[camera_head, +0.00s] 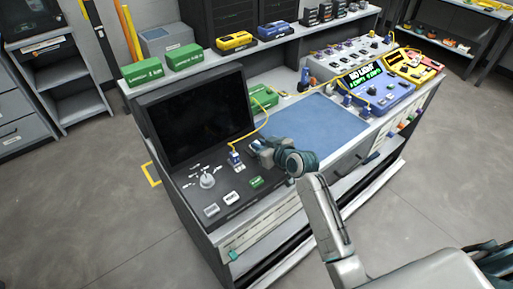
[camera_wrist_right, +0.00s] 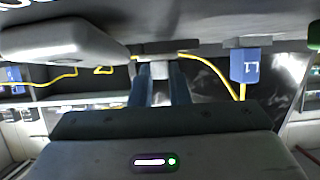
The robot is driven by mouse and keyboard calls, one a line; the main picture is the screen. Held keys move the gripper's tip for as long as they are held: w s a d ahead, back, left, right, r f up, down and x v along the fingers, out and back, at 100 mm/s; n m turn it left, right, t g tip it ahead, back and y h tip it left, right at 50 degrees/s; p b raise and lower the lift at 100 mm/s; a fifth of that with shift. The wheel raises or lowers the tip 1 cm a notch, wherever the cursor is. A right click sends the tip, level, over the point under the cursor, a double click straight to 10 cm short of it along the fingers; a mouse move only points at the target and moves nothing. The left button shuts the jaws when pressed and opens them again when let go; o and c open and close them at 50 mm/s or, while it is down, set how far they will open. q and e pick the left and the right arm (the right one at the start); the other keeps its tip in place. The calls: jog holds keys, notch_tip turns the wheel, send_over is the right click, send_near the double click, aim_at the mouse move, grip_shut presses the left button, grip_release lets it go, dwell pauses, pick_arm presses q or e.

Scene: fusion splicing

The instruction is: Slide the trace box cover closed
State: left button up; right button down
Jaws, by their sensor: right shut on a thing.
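The trace box (camera_head: 205,185) is the dark console with a raised black screen, at the left end of the bench. My right gripper (camera_head: 257,147) is over its panel, beside a blue-and-white plug on a yellow cable (camera_head: 235,158). In the right wrist view my right gripper (camera_wrist_right: 161,88) has its two fingers shut on a small pale block (camera_wrist_right: 161,70) under the panel edge; it appears to be the cover. The blue plug marked L1 (camera_wrist_right: 244,66) is to the right of the fingers there. In the head view the gripper hides the cover. My left gripper is not in view.
A white knob (camera_head: 207,180) and several buttons are on the panel. A blue mat (camera_head: 315,128) lies right of the gripper, mostly bare. A green box (camera_head: 262,97) stands behind the screen's right edge. A blue device with a lit display (camera_head: 380,93) stands farther right.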

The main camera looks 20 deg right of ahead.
jog(key=d, duration=0.1)
jog(key=w+d, duration=0.1)
jog(key=d, duration=0.1)
jog(key=shift+r, duration=0.1)
jog(key=c, duration=1.4)
grip_release()
jog(key=shift+w+d, duration=0.1)
jog(key=shift+o, duration=0.2)
jog(key=shift+s+d+b, duration=0.15)
jog(key=shift+s+b, duration=0.2)
jog(key=shift+s, duration=0.15)
jog(key=b+v, duration=0.1)
jog(key=v, duration=0.7)
jog(key=shift+s+d+r, duration=0.2)
jog(key=shift+s+d, duration=0.05)
jog(key=shift+s, duration=0.05)
jog(key=shift+s+d+r, duration=0.1)
jog(key=shift+s+r, duration=0.15)
jog(key=shift+s, duration=0.15)
